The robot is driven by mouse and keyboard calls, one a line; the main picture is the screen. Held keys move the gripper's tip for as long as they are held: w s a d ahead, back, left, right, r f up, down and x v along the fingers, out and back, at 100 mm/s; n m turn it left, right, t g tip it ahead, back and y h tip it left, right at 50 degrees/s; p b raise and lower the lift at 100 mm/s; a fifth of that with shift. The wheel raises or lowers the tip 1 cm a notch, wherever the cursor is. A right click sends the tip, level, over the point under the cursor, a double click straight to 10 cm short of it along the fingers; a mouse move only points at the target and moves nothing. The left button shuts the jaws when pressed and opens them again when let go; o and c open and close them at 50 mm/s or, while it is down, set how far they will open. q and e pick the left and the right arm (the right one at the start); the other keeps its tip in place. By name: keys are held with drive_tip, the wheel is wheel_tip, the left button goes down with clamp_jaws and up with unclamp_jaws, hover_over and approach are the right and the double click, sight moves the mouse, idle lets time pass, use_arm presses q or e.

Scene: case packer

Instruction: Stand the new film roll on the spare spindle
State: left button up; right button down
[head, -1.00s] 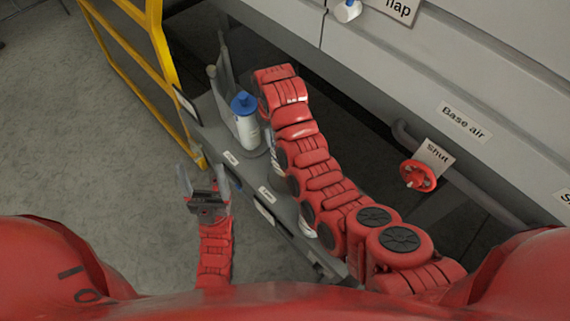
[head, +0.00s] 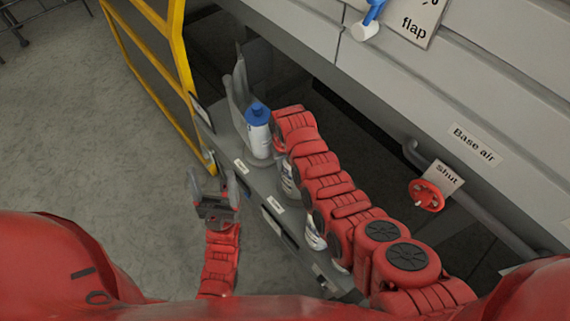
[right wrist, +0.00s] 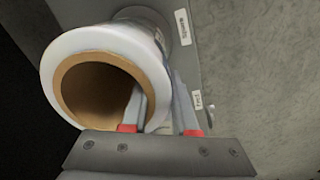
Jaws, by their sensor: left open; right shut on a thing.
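In the right wrist view, the film roll (right wrist: 82,50) is a white cylinder with a brown cardboard core, its open end towards the camera. My right gripper (right wrist: 158,95) is shut on the roll's wall, one finger inside the core and one outside. Beyond the roll is a round grey part (right wrist: 181,27) by the grey shelf; I cannot tell whether it is the spindle or whether the roll touches it. In the head view my right arm hides the right gripper and the roll. My left gripper (head: 214,188) is open and empty, left of the shelf over the floor.
A white bottle with a blue cap (head: 258,133) stands on the grey labelled shelf (head: 241,153), close to my right arm. More white containers are partly hidden behind that arm. A yellow guard frame (head: 183,75) and a red valve wheel (head: 427,196) flank the area.

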drive_tip(key=shift+f, duration=0.1)
drive_tip(key=c, duration=0.7)
unclamp_jaws()
drive_tip(key=shift+r, duration=0.2)
